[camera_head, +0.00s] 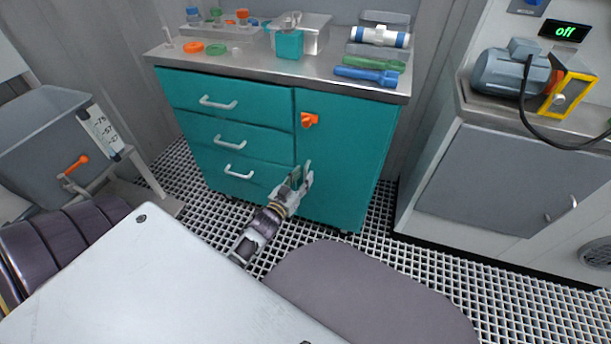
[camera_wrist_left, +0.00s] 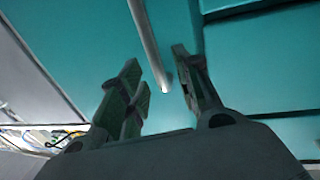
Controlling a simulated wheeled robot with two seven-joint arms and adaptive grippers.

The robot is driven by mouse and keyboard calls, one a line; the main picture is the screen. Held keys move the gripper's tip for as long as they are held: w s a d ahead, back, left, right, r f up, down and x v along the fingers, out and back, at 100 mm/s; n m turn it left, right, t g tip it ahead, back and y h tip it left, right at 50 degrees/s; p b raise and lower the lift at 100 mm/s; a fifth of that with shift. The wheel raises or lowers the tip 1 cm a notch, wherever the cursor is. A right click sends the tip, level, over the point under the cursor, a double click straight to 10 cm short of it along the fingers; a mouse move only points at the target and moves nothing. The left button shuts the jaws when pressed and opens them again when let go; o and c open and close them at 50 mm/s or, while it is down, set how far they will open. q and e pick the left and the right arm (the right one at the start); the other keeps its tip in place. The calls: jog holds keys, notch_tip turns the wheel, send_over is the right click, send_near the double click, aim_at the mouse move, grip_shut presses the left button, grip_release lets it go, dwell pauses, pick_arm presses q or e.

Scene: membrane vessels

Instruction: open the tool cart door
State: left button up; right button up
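The tool cart (camera_head: 238,135) is teal with a metal top. Three drawers with pale handles are on its left. Its door (camera_head: 348,150), on the right, looks shut. An orange latch handle (camera_head: 309,120) sits at the door's upper left. My left gripper (camera_head: 303,170) is in front of the door's lower left edge, below the orange handle. In the left wrist view its fingers (camera_wrist_left: 163,88) are apart, with a grey bar (camera_wrist_left: 148,40) reaching between them against teal panels. I cannot tell which handle that bar is, or whether the fingers touch it. My right gripper is not in view.
A grey bin (camera_head: 48,135) stands at left. A bench with a motor (camera_head: 510,72) is at right. Grated floor (camera_head: 385,225) shows before the door.

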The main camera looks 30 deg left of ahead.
pick_arm(q)
jog(key=shift+w+b, duration=0.35)
jog(key=shift+w, duration=0.9)
jog(key=shift+c, duration=0.2)
grip_shut()
